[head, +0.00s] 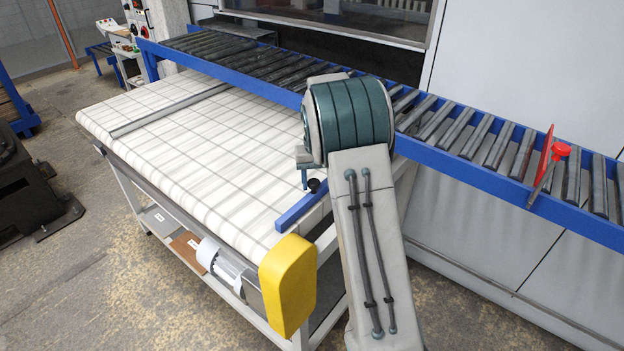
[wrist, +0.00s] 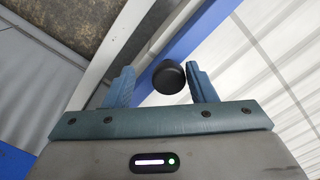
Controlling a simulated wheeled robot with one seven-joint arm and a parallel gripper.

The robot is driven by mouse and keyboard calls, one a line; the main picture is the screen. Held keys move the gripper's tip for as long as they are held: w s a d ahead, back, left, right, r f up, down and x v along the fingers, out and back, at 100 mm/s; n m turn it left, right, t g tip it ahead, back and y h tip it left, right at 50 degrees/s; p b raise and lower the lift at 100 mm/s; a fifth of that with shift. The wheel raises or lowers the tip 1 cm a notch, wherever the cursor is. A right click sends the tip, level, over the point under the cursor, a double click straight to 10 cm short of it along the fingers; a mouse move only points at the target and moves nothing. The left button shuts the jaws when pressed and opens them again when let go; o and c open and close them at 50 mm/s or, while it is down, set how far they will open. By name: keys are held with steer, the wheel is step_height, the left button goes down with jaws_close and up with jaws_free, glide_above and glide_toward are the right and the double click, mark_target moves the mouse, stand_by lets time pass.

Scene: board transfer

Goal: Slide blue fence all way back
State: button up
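The blue fence (head: 300,210) is a short blue bar at the near right end of the white belt table, partly hidden behind my arm. A black knob (head: 314,185) stands on it. In the wrist view the blue fence (wrist: 193,38) runs diagonally, and the round black knob (wrist: 169,78) lies between my fingers. My gripper (wrist: 159,68) is open, with a clear gap between the left finger and the knob. The right finger is very close to the knob; I cannot tell if it touches. In the head view my arm hides most of my gripper.
The white belt table (head: 190,140) is bare except for a grey bar (head: 168,110) across its far end. A blue-railed roller conveyor (head: 470,165) runs along the back, with a red stop plate (head: 542,160) at right. A yellow cover (head: 287,285) sits at the near corner.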

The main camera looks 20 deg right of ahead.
mark_target(315, 182)
steer(key=shift+d, duration=0.1)
steer(key=shift+w+a+r, duration=0.1)
steer(key=shift+w+a, duration=0.05)
steer(key=shift+a, duration=0.2)
steer(key=shift+r, duration=0.2)
step_height(315, 182, up, 13)
steer(key=shift+r+b, duration=0.2)
steer(key=shift+b, duration=0.25)
